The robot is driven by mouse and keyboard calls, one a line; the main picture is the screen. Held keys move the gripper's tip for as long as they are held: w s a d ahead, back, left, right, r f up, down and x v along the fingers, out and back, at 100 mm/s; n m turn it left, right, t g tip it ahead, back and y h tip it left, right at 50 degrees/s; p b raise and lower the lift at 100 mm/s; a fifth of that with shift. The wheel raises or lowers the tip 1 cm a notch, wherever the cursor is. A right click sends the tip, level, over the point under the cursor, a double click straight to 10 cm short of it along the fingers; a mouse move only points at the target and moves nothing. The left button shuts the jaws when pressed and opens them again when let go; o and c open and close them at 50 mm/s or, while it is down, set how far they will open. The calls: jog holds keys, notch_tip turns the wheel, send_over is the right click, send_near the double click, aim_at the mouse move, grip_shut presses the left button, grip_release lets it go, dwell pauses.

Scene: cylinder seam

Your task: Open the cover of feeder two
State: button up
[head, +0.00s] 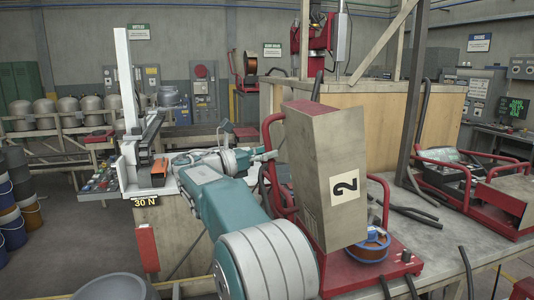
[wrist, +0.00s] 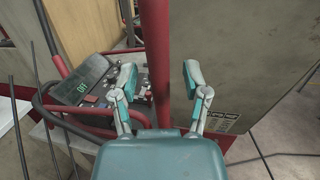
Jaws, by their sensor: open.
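The cover of feeder two (head: 318,150) is a tall grey-beige box-shaped piece marked with a black 2. It stands steep and slightly tilted above the red feeder base (head: 385,278). A blue-rimmed spool of copper wire (head: 370,246) shows beside its lower edge. A red tube handle (head: 267,125) runs along the cover's left side. My gripper (head: 272,156) is at this handle. In the wrist view my gripper (wrist: 159,76) is open, with a finger on each side of the upright red tube (wrist: 156,50). The cover's grey face (wrist: 250,60) fills the right side there.
A control panel (wrist: 90,95) reading OFF lies left of the tube in the wrist view. Another red-framed feeder (head: 472,180) sits on the bench at right. Black cables (head: 415,213) lie between. A post (head: 411,95) and wooden partition (head: 370,120) stand behind.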

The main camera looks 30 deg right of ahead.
jog(key=w+a+f, duration=0.1)
jog(key=a, duration=1)
jog(key=shift+w+a+f, duration=0.25)
jog(key=shift+a+f, duration=0.05)
jog(key=shift+a, duration=0.05)
jog(key=shift+s+d, duration=0.1)
jog(key=s+f+m+t+y, duration=0.25)
jog(key=s+f+y, duration=0.2)
jog(key=s, duration=0.35)
jog(key=s+f+m+t+y, duration=0.1)
jog(key=s+f+m+y, duration=0.3)
jog(key=s, duration=0.3)
jog(key=s+a+f+m+t+y, duration=0.4)
jog(key=s+a+f+m+y, duration=0.6)
jog(key=s, duration=0.6)
jog(key=a+f, duration=0.2)
jog(key=shift+a+y, duration=0.35)
